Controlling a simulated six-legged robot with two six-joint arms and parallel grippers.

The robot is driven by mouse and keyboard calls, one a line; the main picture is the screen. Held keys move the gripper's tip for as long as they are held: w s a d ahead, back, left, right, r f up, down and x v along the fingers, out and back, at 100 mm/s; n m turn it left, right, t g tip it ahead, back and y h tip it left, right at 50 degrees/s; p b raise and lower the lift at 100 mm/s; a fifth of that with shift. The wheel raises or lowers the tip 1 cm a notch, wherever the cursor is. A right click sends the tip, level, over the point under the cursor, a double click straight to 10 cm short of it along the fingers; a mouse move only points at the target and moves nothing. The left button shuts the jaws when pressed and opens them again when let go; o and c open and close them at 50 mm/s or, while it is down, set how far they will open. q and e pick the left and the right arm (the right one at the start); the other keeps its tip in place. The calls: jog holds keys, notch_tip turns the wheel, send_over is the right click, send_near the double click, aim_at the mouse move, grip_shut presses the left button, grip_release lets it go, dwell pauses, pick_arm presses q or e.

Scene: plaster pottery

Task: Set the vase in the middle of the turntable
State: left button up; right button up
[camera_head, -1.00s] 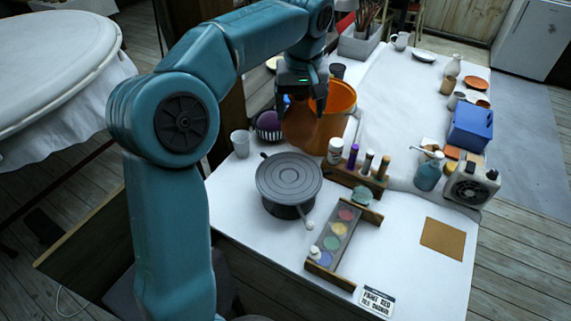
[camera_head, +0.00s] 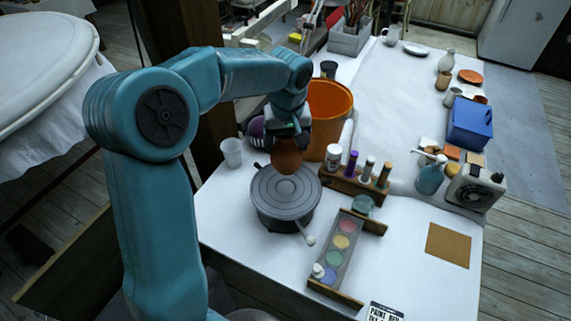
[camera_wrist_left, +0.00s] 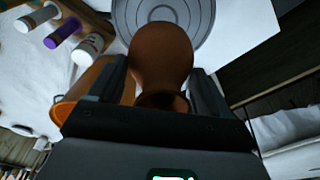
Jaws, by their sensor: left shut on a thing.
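The vase (camera_head: 287,160) is brown and round-bodied. My left gripper (camera_head: 289,138) is shut on it and holds it upright near the back edge of the turntable. In the left wrist view the vase (camera_wrist_left: 161,55) sits between the two fingers of the gripper (camera_wrist_left: 160,95), its body reaching over the turntable (camera_wrist_left: 205,14). The turntable (camera_head: 268,190) is a dark grey ringed disc on a round base, and its top is bare. I cannot tell exactly how high the vase is above it. My right gripper does not show.
An orange bucket (camera_head: 326,110) stands right behind the vase. A clear cup (camera_head: 232,152) is left of the turntable. A wooden rack of bottles (camera_head: 353,185) and a paint palette (camera_head: 339,245) stand to the right. A brown square (camera_head: 448,245) lies farther right on the white table.

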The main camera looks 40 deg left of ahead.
aim_at(286, 137)
pick_arm(q)
notch_tip(286, 137, down, 7)
jog(key=shift+s+f, duration=0.1)
jog(key=shift+f, duration=0.1)
jog(key=shift+a+f, duration=0.15)
jog(key=shift+f, duration=0.1)
jog(key=shift+f, duration=0.3)
jog(key=o, duration=1.2)
jog(key=shift+r+p, duration=0.3)
jog(key=shift+r, duration=0.2)
jog(key=r, duration=0.3)
jog(key=d+r, duration=0.1)
jog(key=r, duration=0.7)
jog(key=shift+s+d+r+b, duration=0.15)
jog(key=shift+s+r+b, duration=0.1)
jog(key=shift+s+b, duration=0.15)
jog(key=shift+r, duration=0.1)
